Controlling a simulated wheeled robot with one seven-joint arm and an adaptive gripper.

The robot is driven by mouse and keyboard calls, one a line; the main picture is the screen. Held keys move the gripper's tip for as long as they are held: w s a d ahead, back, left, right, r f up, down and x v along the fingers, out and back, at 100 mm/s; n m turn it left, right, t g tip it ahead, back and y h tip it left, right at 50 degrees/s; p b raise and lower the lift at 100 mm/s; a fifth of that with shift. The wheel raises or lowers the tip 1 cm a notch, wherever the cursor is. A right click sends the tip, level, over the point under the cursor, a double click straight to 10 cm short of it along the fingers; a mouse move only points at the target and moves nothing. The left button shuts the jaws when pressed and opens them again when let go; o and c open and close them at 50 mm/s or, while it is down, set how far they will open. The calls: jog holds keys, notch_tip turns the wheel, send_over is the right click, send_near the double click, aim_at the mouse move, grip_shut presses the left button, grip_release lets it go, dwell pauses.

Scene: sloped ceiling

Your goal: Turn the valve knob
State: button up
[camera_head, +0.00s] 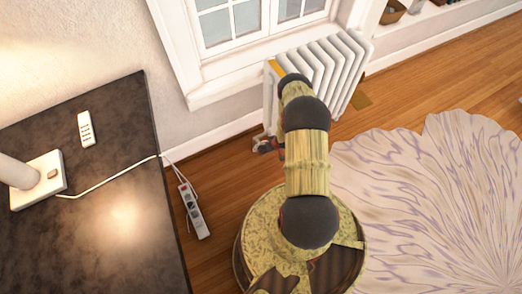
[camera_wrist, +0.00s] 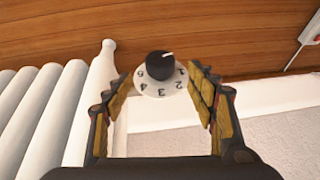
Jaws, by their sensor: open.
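The valve knob (camera_wrist: 160,66) is a black knob with a white pointer line on a white numbered dial (camera_wrist: 156,90). In the wrist view it sits just beyond and between the tips of my gripper (camera_wrist: 155,95). The gripper's two yellow-padded fingers are spread apart, one on each side of the dial, with nothing held between them. Whether a fingertip touches the dial I cannot tell. In the head view my arm reaches to the white radiator (camera_head: 325,65) under the window, and my gripper (camera_head: 262,146) shows only in part at its lower left. The knob is not clear there.
A dark table (camera_head: 110,235) with a lamp base (camera_head: 38,180) and a white remote (camera_head: 86,129) stands at left. A power strip (camera_head: 193,210) and cord lie on the wooden floor beside it. A pale rug (camera_head: 430,200) covers the floor at right.

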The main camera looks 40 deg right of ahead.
jog(key=shift+m, duration=0.5)
jog(key=b+x, duration=0.3)
jog(key=x, duration=0.5)
jog(key=shift+r+b, duration=0.1)
jog(key=shift+b, duration=0.2)
jog(key=shift+c, duration=0.8)
jog(key=c, duration=1)
